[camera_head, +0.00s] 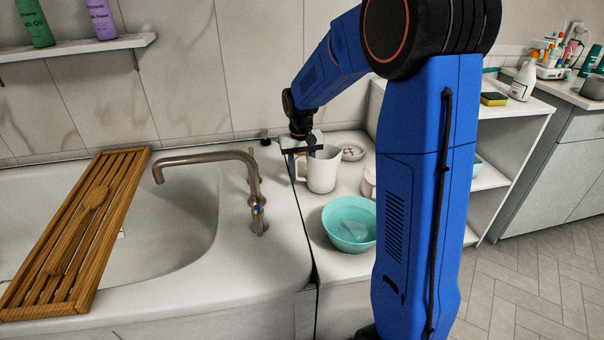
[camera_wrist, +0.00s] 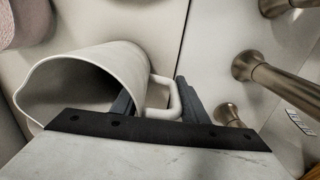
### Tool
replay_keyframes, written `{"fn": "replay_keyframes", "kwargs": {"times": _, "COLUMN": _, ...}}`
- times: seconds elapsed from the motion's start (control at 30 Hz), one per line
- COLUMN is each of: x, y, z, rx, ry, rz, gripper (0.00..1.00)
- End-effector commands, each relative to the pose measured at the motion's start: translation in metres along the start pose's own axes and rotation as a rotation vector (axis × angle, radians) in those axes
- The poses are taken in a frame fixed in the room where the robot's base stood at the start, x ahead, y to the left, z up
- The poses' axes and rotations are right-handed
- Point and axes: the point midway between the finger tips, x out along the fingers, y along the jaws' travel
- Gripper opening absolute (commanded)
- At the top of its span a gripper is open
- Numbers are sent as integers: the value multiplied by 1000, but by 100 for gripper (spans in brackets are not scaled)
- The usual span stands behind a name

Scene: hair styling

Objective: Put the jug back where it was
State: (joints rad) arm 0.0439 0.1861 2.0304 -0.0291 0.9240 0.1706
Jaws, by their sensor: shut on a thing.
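The white jug (camera_head: 322,172) is upright at the counter beside the bathtub, behind the turquoise bowl. I cannot tell whether its base touches the counter. My gripper (camera_head: 302,152) is at the jug's left side, by its handle. In the wrist view the jug (camera_wrist: 133,62) lies to the left with its wide mouth showing.
A turquoise bowl (camera_head: 349,222) stands in front of the jug. A small dish (camera_head: 352,152) and a pink item (camera_head: 369,182) are close on its right. The metal tap (camera_head: 215,156) and bathtub (camera_head: 285,262) are left. A wooden rack (camera_head: 128,178) spans the tub.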

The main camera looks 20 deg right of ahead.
Motion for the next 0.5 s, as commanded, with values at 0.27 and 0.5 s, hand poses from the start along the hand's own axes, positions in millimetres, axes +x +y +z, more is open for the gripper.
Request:
{"fn": "replay_keyframes", "kwargs": {"times": 0.27, "x": 1, "y": 0, "z": 0, "rx": 0, "ry": 1, "rz": 0, "gripper": 0}}
{"fn": "replay_keyframes", "kwargs": {"times": 0.5, "x": 2, "y": 0, "z": 0, "rx": 0, "ry": 1, "rz": 0, "gripper": 59}}
